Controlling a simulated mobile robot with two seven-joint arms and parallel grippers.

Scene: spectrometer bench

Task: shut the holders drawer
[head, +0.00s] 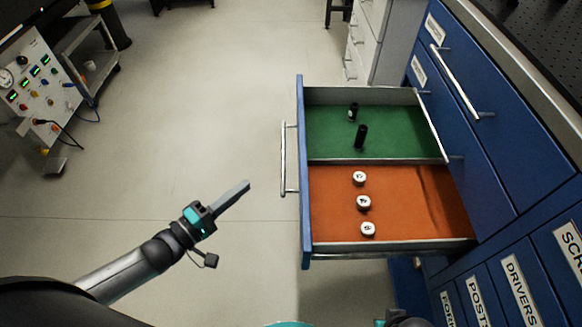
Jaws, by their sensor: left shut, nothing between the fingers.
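The open drawer (304,190) has a blue front and a silver bar handle (284,160). It sticks out to the left from the blue cabinet (470,165). Inside are a green section (400,130) with two black cylindrical pieces (360,137) and an orange section (400,200) with three white round pieces (363,202). My left gripper (247,184) is shut and empty, in front of the drawer front and apart from it, a little left of the handle. My right gripper is not clearly visible; only a bit of dark and teal hardware shows at the bottom edge.
Another closed drawer with a bar handle (455,80) is on the cabinet at upper right. Labelled small drawers (520,285) fill the lower right. A cart with an instrument panel (35,90) stands at far left. The floor (200,110) left of the drawer is clear.

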